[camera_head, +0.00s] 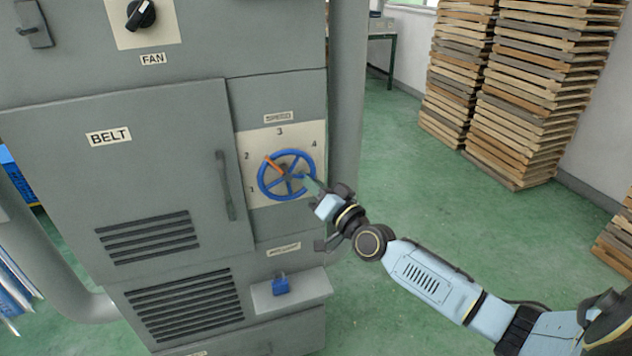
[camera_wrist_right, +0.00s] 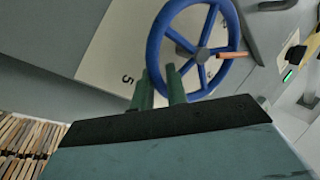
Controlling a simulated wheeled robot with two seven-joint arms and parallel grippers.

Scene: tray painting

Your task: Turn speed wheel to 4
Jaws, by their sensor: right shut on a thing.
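The blue speed wheel (camera_head: 262,192) is on the machine's front panel; it also fills the upper part of the right wrist view (camera_wrist_right: 231,72). Its orange pointer (camera_head: 270,161) points up and left, close to the 2 on the pale dial plate (camera_head: 290,134). The plate shows 1, 2, 3 and 4 in the head view, and a 5 in the wrist view. My right gripper (camera_head: 308,183) is at the wheel's right side. Its green fingers (camera_wrist_right: 160,88) are shut on the blue rim, one on each side. My left gripper is not in view.
A door handle (camera_head: 225,185) stands out left of the wheel. A grey column (camera_head: 347,100) stands at right. Stacked wooden trays (camera_head: 545,90) are at the back right. The green floor between is clear.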

